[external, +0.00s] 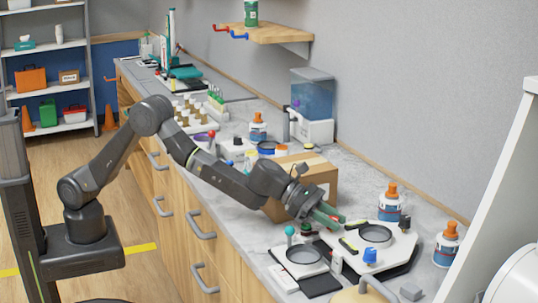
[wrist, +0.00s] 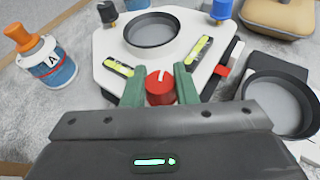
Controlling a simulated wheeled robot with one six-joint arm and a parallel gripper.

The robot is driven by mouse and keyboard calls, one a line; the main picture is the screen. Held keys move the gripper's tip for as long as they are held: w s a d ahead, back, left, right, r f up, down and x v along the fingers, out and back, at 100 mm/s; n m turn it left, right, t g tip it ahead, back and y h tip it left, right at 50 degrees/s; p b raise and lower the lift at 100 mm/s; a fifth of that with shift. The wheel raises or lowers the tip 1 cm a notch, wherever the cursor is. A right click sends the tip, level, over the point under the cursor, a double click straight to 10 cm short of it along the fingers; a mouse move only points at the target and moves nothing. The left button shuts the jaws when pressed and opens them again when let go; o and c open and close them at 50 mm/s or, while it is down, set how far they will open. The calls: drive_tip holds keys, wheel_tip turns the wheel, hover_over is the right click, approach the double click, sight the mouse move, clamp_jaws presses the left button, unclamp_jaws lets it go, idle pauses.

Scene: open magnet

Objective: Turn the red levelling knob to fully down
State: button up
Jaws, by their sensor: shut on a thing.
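The red levelling knob (wrist: 160,88) is on the near edge of a white plate (wrist: 116,52), with a white mark on its top pointing toward the plate's middle. My gripper (wrist: 160,85) is shut on the knob, one green finger on either side. In the external view my gripper (external: 328,218) reaches down to the plate (external: 402,260) from the left. The plate carries a round dish (wrist: 152,32), a black knob (wrist: 107,12), a blue knob (wrist: 221,10) and two yellow-green level vials (wrist: 199,50).
A second device with a round dish (external: 303,255) and teal-topped lever (external: 290,232) stands close by. Orange-capped bottles (external: 389,203) stand behind the plate. A cardboard box (external: 318,172) sits just beyond my wrist. A tan padded object (wrist: 285,14) lies nearby.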

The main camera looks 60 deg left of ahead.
drive_tip(key=o, duration=1)
drive_tip(key=shift+a, duration=0.1)
drive_tip(key=b+v, duration=0.3)
drive_tip(key=v, duration=0.2)
drive_tip(key=shift+s, duration=0.15)
wheel_tip(320, 180, up, 7)
drive_tip(key=p, duration=0.6)
drive_tip(key=shift+p, duration=0.35)
